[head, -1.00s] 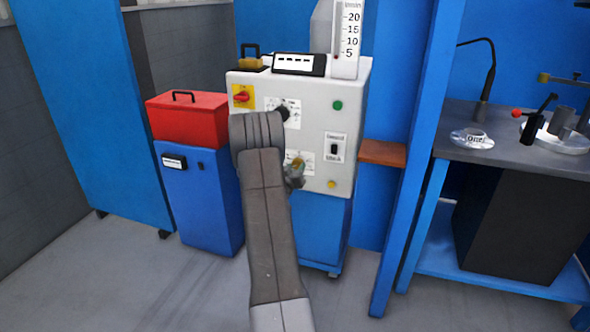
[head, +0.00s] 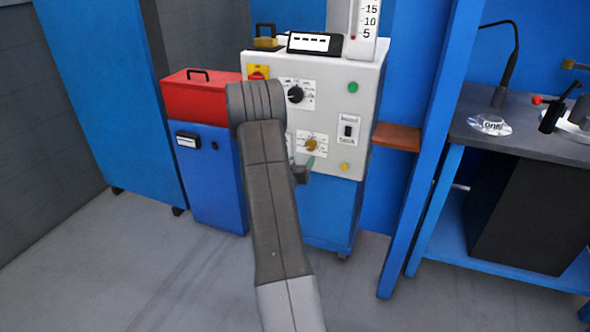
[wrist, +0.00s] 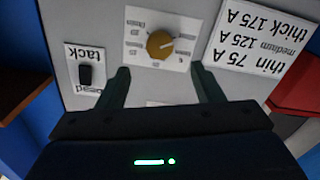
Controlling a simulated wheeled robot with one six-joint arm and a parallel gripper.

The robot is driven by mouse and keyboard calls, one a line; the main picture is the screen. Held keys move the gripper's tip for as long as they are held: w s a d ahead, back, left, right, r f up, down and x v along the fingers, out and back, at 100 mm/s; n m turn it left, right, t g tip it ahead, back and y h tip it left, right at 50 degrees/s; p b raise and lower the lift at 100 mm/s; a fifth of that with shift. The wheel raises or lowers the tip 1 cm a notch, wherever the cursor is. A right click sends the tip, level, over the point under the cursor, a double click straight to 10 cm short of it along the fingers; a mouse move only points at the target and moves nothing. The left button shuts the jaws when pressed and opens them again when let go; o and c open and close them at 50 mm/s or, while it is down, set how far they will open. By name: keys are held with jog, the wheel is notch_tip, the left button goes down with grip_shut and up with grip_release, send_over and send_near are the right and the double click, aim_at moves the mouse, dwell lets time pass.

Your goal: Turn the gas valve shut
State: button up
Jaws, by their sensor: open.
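A round brass-coloured knob (head: 311,145) sits on a white dial plate on the front of a pale grey cabinet (head: 330,100). I take it as the gas valve, but its lettering is too small to read. In the wrist view the knob (wrist: 160,44) appears upside down, with a light pointer mark toward the upper right. My gripper (head: 302,162) is just below the knob in the head view. In the wrist view my gripper (wrist: 160,68) is open and empty, its fingers apart, with the knob beyond the tips and between their lines. No contact shows.
A black selector knob (head: 296,94), a rocker switch (head: 348,131) and a green button (head: 353,87) share the panel. A flow gauge (head: 362,35) stands on top. A red box (head: 205,100) is left; a blue post (head: 420,160) and workbench are right.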

aim_at(310, 147)
jog(key=v, duration=0.5)
jog(key=shift+s+a, duration=0.1)
jog(key=shift+s, duration=0.15)
jog(key=b+x, duration=0.1)
jog(key=x, duration=1.3)
jog(key=shift+s, duration=0.1)
